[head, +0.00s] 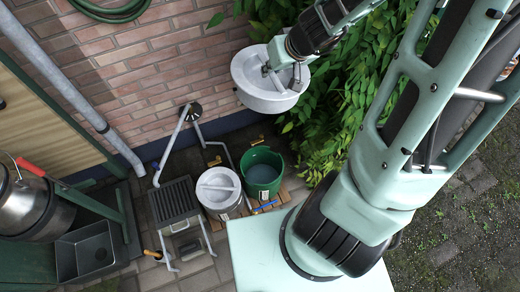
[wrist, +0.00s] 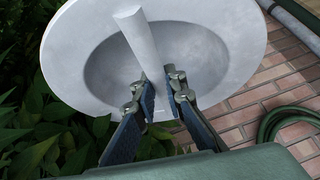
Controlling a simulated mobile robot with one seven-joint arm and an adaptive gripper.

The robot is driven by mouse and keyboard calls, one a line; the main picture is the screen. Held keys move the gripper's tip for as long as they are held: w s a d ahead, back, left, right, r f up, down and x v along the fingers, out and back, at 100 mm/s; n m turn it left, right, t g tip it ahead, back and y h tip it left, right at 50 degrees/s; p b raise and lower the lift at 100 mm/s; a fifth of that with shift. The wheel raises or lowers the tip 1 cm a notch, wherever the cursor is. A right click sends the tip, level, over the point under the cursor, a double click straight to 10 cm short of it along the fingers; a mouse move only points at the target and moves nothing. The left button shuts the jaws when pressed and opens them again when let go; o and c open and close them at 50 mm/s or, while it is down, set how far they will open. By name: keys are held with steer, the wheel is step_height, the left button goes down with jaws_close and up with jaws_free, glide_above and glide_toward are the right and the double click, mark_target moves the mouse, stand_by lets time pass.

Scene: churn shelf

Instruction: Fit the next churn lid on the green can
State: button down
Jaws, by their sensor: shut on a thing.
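My gripper (wrist: 160,93) is shut on the bar handle of a grey, dished churn lid (wrist: 84,50) in the wrist view. In the head view the held lid (head: 267,99) is up in the air near the brick wall, above and behind the cans. The green can (head: 263,174) stands open on a wooden pallet, lower in the picture than the held lid, with its inside showing. A grey-white can (head: 218,205) stands close to its left with a lid (head: 217,186) on its top.
A dark slatted rack (head: 175,202) stands left of the cans. Further left are a metal churn (head: 24,207) and a square steel basin (head: 86,252). Leafy bushes (head: 345,110) grow to the right of the held lid. A pale green surface (head: 250,262) lies in front.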

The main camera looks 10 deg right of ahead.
steer(key=w+a+f+n+g+y+b, duration=0.1)
steer(key=f+n+b, duration=0.5)
steer(key=f+b, duration=1.9)
steer(key=shift+w+a+f+n+y, duration=0.3)
steer(key=shift+w+f, duration=0.9)
steer(key=shift+f, duration=16.05)
steer(key=shift+d, duration=0.15)
steer(key=shift+b, duration=0.35)
steer(key=shift+f+b, duration=0.45)
steer(key=shift+b, duration=0.1)
steer(key=shift+f, duration=0.25)
steer(key=shift+f+b, duration=0.35)
steer(key=shift+b, duration=0.25)
steer(key=shift+f+b, duration=0.35)
steer(key=shift+b, duration=0.05)
